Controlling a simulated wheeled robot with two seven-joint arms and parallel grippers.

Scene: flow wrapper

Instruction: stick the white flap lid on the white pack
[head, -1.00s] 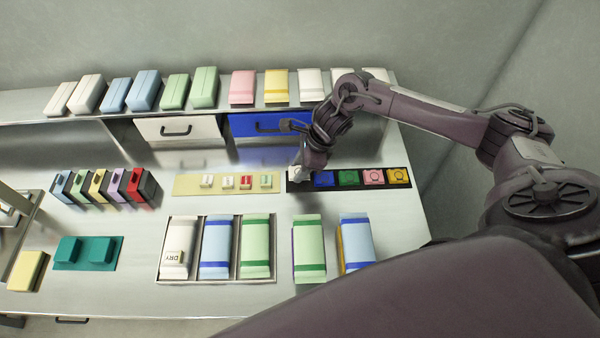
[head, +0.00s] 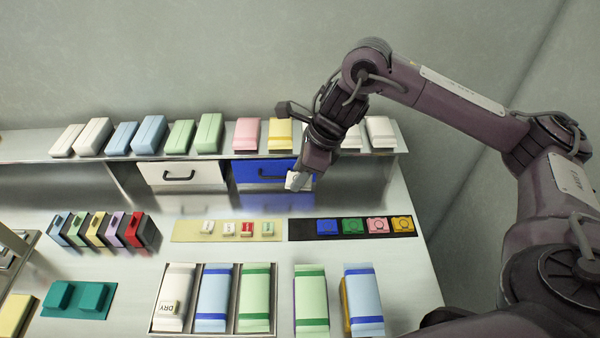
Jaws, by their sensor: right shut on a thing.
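My right gripper (head: 304,174) is shut on the white flap lid (head: 297,181) and holds it in the air, in front of the blue drawer. The gripper's fingers partly hide the lid. The white pack (head: 178,285) lies in the left compartment of a metal tray (head: 210,333) at the front of the bench, with a label reading DRY near its lower end. The lid is well apart from the pack, up and to the right of it. My left gripper is not in view.
A black strip (head: 302,230) holds blue, green, pink and yellow lids; its left end is bare. A cream strip (head: 186,232) with small labels lies left of it. A blue and a green pack share the tray. More packs line the back shelf (head: 30,148).

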